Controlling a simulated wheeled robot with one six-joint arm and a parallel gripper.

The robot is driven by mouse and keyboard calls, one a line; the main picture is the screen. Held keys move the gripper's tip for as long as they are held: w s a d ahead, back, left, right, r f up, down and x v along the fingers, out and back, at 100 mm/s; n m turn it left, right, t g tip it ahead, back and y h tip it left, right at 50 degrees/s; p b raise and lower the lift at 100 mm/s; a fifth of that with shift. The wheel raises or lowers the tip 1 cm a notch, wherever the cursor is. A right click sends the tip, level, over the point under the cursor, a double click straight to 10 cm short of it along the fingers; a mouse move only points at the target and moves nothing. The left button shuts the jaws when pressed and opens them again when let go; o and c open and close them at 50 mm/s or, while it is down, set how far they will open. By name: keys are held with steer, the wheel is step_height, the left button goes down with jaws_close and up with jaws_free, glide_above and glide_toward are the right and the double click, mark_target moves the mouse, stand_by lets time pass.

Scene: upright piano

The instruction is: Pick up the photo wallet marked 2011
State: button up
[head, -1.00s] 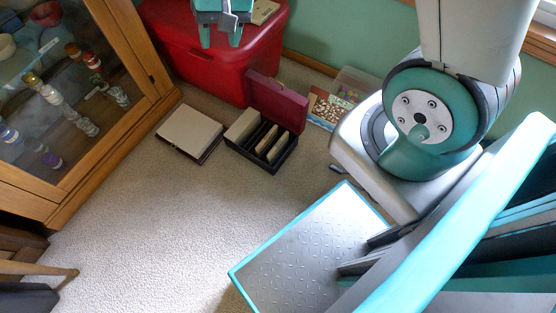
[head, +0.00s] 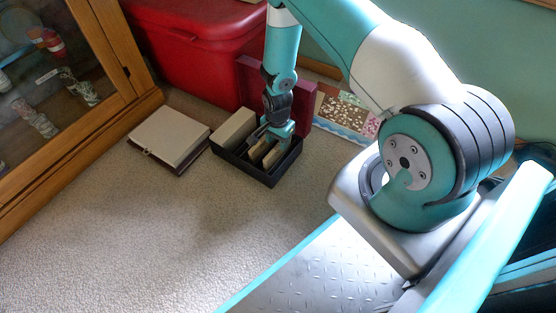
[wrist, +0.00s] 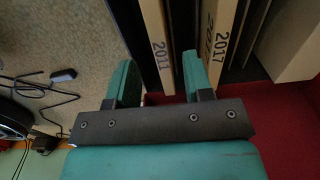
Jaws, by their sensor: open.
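The photo wallet marked 2011 (wrist: 160,45) is a tan, narrow wallet standing on edge in a dark open box (head: 290,171). A similar wallet marked 2017 (wrist: 217,40) stands to its right in the wrist view. My gripper (wrist: 160,68) is open and empty, pointing down at the box in the head view (head: 271,143). In the wrist view its fingers appear on either side of the 2011 wallet, the right one in the gap towards 2017. I cannot tell how deep they reach. The head view shows no readable numbers.
The box's maroon lid (head: 303,100) stands open behind it. A cream block (head: 234,128) sits in the box's left part. A cream album (head: 169,135) lies on the carpet to the left, and a red bin (head: 195,55) stands behind. A glass cabinet (head: 60,80) is far left.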

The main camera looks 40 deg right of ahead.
mark_target(278, 146)
step_height(278, 146, down, 6)
steer(key=b, duration=0.4)
steer(key=shift+w+d+b, duration=0.1)
steer(key=shift+w+b, duration=0.05)
steer(key=shift+b, duration=0.25)
steer(key=shift+r, duration=0.1)
jaws_close()
